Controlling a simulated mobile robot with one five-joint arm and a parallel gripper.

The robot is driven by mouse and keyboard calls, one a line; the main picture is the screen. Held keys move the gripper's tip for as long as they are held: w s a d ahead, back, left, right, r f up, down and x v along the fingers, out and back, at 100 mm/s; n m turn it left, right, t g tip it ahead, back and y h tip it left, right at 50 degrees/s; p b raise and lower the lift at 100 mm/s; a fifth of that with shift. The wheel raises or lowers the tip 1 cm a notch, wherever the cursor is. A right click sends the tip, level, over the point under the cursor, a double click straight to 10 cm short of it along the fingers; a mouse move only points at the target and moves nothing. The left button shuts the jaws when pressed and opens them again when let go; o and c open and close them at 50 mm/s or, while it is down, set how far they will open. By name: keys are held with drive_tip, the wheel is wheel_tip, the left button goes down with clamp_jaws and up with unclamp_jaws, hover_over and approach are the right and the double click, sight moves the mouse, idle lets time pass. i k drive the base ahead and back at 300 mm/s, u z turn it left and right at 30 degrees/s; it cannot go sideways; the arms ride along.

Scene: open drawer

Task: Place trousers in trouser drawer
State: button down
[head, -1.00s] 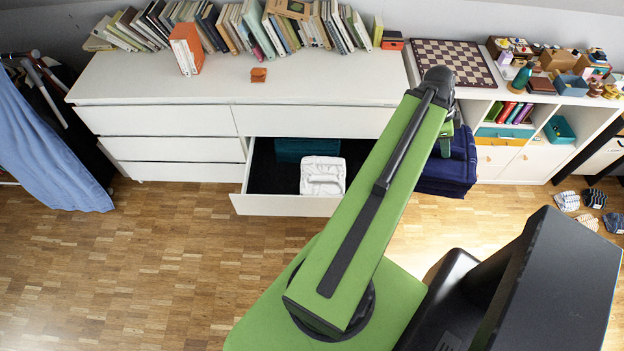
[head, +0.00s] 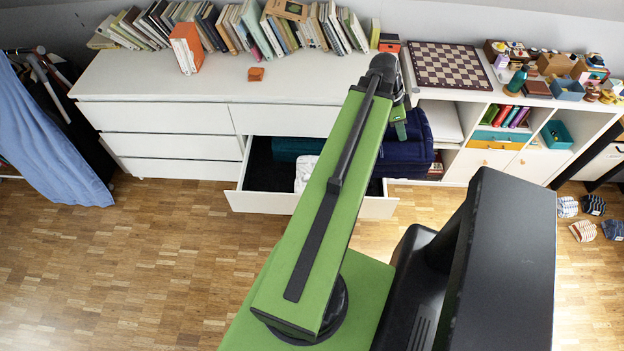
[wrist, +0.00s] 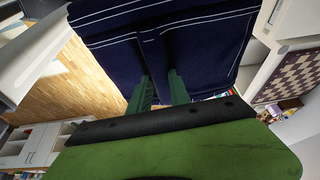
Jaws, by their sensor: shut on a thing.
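Folded dark blue trousers (head: 405,150) hang from my gripper at the right end of the open drawer in the head view. In the wrist view the dark blue cloth (wrist: 205,45) with white lines fills the top. My gripper (wrist: 160,82) is shut on it. The open drawer (head: 262,200) is in the white dresser. It holds a folded white item (head: 303,172) and a teal item (head: 297,148). My arm hides the middle of the drawer. I cannot tell whether the trousers touch the drawer.
Books and an orange box stand on the dresser top (head: 200,85). A white shelf unit (head: 500,160) with a chessboard (head: 452,65) and toys stands to the right. A blue cloth (head: 45,140) hangs at left. Several small striped items (head: 584,231) lie on the floor.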

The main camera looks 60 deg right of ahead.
sight(272, 185)
drive_tip(key=z, duration=0.05)
drive_tip(key=i, duration=1)
drive_tip(key=u, duration=0.05)
